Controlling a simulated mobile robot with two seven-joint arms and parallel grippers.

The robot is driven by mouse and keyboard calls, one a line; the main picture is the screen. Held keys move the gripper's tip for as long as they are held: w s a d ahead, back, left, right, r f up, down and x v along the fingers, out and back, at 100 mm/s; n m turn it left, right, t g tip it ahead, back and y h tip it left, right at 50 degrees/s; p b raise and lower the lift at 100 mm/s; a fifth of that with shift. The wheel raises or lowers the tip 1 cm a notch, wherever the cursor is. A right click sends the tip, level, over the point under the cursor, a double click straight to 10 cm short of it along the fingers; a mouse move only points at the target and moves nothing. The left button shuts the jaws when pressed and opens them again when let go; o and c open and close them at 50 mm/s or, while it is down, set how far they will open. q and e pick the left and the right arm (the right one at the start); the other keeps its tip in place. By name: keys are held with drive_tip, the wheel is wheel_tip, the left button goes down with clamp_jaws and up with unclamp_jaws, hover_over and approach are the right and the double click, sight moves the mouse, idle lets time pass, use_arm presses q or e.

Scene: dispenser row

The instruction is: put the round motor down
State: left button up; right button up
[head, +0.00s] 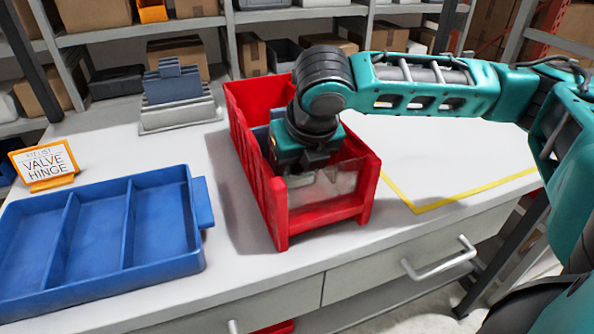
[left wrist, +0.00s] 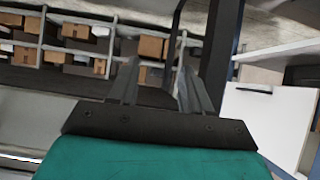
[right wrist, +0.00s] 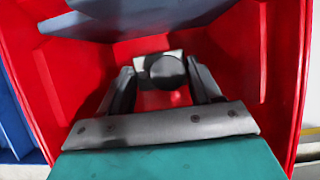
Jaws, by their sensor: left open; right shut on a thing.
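The round motor (right wrist: 165,72) shows in the right wrist view as a dark round body with a pale squarish part behind it. My right gripper (right wrist: 163,84) is shut on it, with one finger on each side. In the head view my right gripper (head: 308,160) reaches down inside the red bin (head: 275,185), and the motor is hidden there. I cannot tell whether the motor touches the bin floor. My left gripper (left wrist: 157,88) is open and empty in the left wrist view, facing distant shelves. It is not in the head view.
A blue three-compartment tray (head: 100,240) stands empty left of the bin, beside a sign reading VALVE HINGE (head: 45,163). A grey stand (head: 178,100) is behind. Yellow tape (head: 470,193) marks clear worktop at right.

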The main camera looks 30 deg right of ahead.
drive_tip(key=shift+f, duration=0.4)
use_arm(q)
drive_tip(key=shift+w+d+r, duration=0.1)
drive_tip(key=shift+d+r, duration=0.15)
drive_tip(key=shift+r, duration=0.05)
use_arm(e)
drive_tip(key=o, duration=1.2)
use_arm(q)
drive_tip(key=shift+a+f, duration=0.25)
use_arm(e)
drive_tip(key=shift+r, duration=0.4)
use_arm(q)
drive_tip(key=s+a+r+p, duration=0.1)
drive_tip(key=p, duration=0.2)
drive_tip(key=shift+a+r+y+p, duration=0.15)
drive_tip(key=shift+y+p, duration=0.15)
drive_tip(key=shift+p, duration=0.05)
use_arm(e)
drive_tip(key=v, duration=1.1)
drive_tip(key=shift+s+r, duration=0.15)
drive_tip(key=shift+s, duration=0.1)
use_arm(q)
drive_tip(key=shift+r, duration=0.1)
use_arm(e)
drive_tip(key=shift+w, duration=0.1)
